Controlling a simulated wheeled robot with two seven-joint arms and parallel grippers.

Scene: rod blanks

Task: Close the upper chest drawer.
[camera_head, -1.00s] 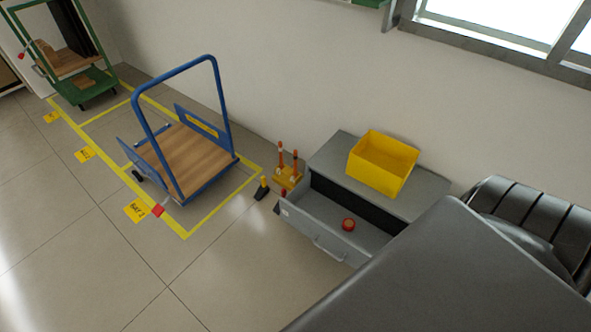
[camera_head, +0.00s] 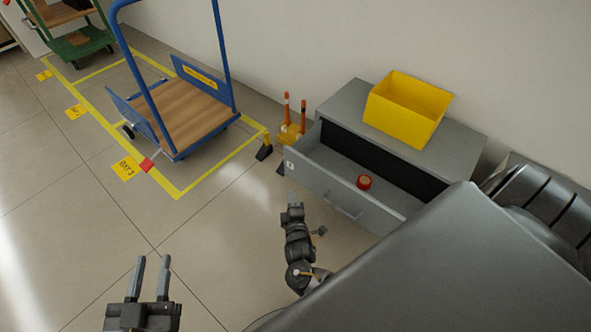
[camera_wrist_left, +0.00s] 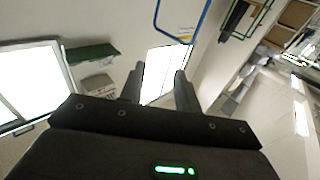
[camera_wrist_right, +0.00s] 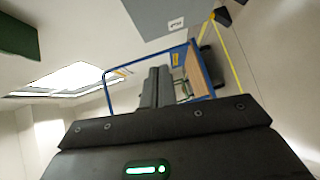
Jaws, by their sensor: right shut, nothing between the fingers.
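The grey chest (camera_head: 455,150) stands against the wall at the right of the head view. Its upper drawer (camera_head: 318,184) is pulled out, with a handle (camera_head: 343,207) on its front and a red round roll (camera_head: 364,182) inside. My right gripper (camera_head: 292,198) is shut and empty, in front of the drawer's left part and apart from the handle as far as I can tell. It also shows in the right wrist view (camera_wrist_right: 158,72). My left gripper (camera_head: 151,262) is open and empty over the floor at lower left, and shows in the left wrist view (camera_wrist_left: 158,78).
A yellow bin (camera_head: 408,108) sits on the chest top. Orange-tipped posts on a yellow base (camera_head: 290,134) stand left of the chest. A blue trolley (camera_head: 188,113) stands in a yellow-marked bay, with a green cart (camera_head: 78,40) farther back. The floor between is clear.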

